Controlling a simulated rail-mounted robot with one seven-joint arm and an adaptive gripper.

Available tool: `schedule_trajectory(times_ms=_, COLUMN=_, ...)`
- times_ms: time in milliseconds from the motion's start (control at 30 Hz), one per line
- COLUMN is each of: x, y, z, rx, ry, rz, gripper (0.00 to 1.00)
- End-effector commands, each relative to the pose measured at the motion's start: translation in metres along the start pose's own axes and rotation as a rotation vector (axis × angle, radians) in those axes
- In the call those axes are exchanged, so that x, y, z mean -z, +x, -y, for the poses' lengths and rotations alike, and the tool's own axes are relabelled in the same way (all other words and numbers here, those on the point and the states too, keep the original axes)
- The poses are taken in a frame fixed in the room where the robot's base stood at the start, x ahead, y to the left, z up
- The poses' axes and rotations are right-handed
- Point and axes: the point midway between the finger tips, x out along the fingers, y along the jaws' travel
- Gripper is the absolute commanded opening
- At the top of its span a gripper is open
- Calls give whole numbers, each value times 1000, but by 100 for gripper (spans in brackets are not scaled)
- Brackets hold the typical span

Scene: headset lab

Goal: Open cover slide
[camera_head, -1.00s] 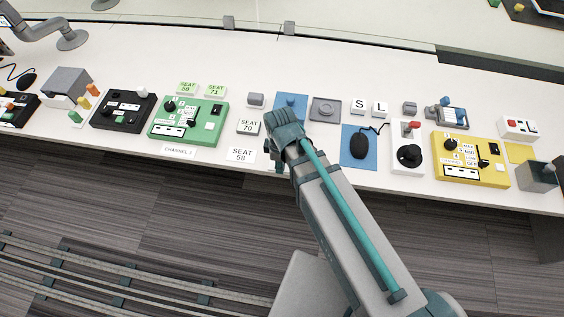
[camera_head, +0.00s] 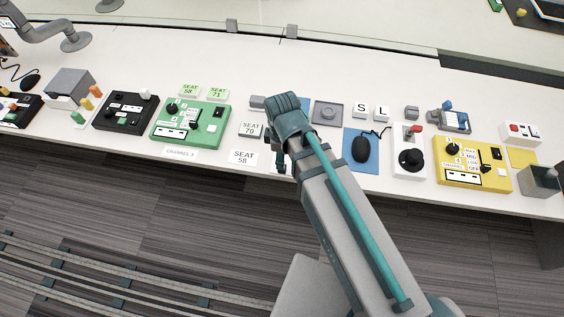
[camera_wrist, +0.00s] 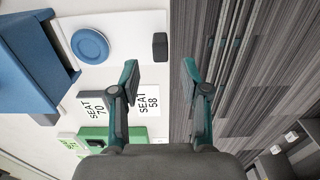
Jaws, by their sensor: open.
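A white panel (camera_wrist: 120,25) lies at the desk edge in the wrist view. It carries a round blue disc (camera_wrist: 90,46) and a small black block (camera_wrist: 159,46). I cannot tell for sure which part is the cover slide. My gripper (camera_wrist: 160,72) is open and empty above the desk's front edge. The black block shows between the lines of the two fingers, beyond their tips; the height gap cannot be told. In the head view my wrist (camera_head: 288,112) hides most of this panel and the fingers are barely visible.
A large blue body (camera_wrist: 35,50) stands left in the wrist view. SEAT 70 (camera_head: 250,130) and SEAT 58 (camera_head: 243,158) labels lie left of my arm, near a green control box (camera_head: 190,124). A mouse (camera_head: 361,149) on a blue mat lies right.

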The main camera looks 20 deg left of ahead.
Motion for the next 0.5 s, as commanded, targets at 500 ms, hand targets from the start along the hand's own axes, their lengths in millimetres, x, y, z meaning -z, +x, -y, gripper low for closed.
schedule_trajectory(times_ms=500, x=0, y=-54, z=0, rx=0, ry=0, rz=0, gripper=46)
